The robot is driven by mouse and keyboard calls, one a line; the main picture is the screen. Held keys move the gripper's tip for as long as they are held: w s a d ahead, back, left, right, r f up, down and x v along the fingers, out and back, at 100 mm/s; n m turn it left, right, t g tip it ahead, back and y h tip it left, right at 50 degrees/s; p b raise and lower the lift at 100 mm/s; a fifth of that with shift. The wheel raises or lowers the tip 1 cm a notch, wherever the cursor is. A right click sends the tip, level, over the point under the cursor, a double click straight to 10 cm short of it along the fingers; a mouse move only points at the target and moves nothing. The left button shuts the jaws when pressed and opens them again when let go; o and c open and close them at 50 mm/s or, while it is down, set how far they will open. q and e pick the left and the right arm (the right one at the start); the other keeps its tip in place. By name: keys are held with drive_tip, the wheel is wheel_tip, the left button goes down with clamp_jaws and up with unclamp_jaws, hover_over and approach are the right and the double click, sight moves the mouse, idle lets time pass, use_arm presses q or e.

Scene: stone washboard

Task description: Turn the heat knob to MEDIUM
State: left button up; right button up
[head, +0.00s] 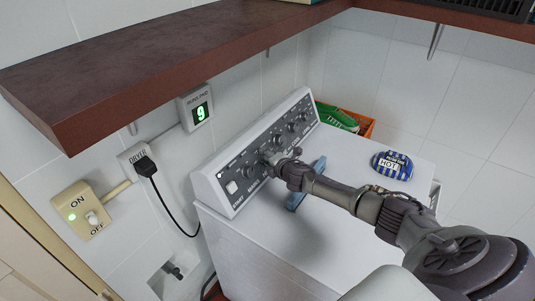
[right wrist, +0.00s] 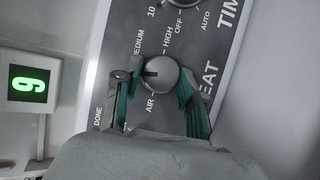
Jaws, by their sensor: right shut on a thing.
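The heat knob (right wrist: 158,80) is a round grey knob on the dryer's dark control panel (right wrist: 210,50). The labels AIR, MEDIUM and HIGH are printed around it, and part of the word HEAT shows to its right. A short dark mark on the knob lies toward the left side, between the AIR and MEDIUM labels; its exact setting is hard to tell. My right gripper (head: 272,160) is at the panel, with green-padded fingers on both sides of the knob, shut on it. In the head view the gripper hides this knob. My left gripper is not in view.
The white dryer (head: 245,250) has a blue bar-shaped object (head: 306,185) and a blue-striped HOT item (head: 392,165) on top. A brown shelf (head: 170,60) overhangs the panel. An orange crate (head: 362,124) stands behind. A wall display (head: 200,110) reads 9; the switch box (head: 82,210) glows green.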

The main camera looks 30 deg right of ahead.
drive_tip(key=m, duration=0.1)
drive_tip(key=m+g, duration=0.2)
drive_tip(key=m, duration=0.1)
drive_tip(key=shift+w+d+r, duration=0.1)
drive_tip(key=shift+r, duration=0.15)
drive_tip(key=shift+m+g+y, duration=0.3)
drive_tip(key=shift+m+g, duration=0.4)
drive_tip(key=shift+m, duration=0.7)
drive_tip(key=o, duration=1.1)
drive_tip(key=shift+o, duration=0.2)
drive_tip(key=shift+r, duration=0.1)
drive_tip(key=v, duration=1.2)
drive_tip(key=shift+d, duration=0.1)
